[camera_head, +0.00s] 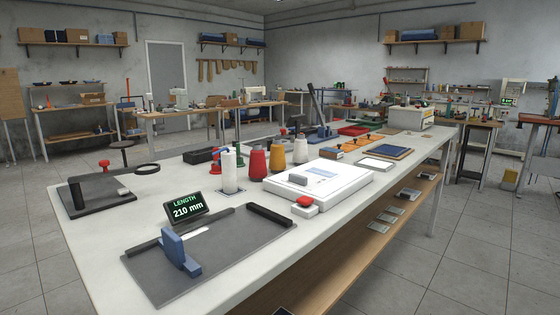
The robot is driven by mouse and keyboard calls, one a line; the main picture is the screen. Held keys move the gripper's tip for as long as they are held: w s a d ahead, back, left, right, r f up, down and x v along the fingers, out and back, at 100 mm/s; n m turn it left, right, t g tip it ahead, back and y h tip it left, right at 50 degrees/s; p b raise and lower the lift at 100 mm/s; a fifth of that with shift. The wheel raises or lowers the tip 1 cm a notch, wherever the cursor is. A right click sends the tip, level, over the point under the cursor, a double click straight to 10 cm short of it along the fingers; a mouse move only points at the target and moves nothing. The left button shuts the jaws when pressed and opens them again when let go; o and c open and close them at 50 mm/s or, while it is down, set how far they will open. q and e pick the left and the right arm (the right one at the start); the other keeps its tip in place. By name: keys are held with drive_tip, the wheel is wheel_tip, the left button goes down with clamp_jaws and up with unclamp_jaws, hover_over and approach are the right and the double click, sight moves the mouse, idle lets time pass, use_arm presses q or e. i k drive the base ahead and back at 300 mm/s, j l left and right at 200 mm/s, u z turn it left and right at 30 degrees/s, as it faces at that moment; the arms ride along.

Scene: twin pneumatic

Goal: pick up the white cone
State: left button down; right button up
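A white cone-shaped spool (300,150) stands upright on the long white workbench (100,240), behind and to the right of a yellow cone spool (278,153). A red cone spool (258,163) stands left of the yellow one. A taller white roll (229,170) stands upright further left on a small dark base. Neither of my grippers shows in the head view.

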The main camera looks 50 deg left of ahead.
sight(300, 156)
drive_tip(key=u, duration=1.45)
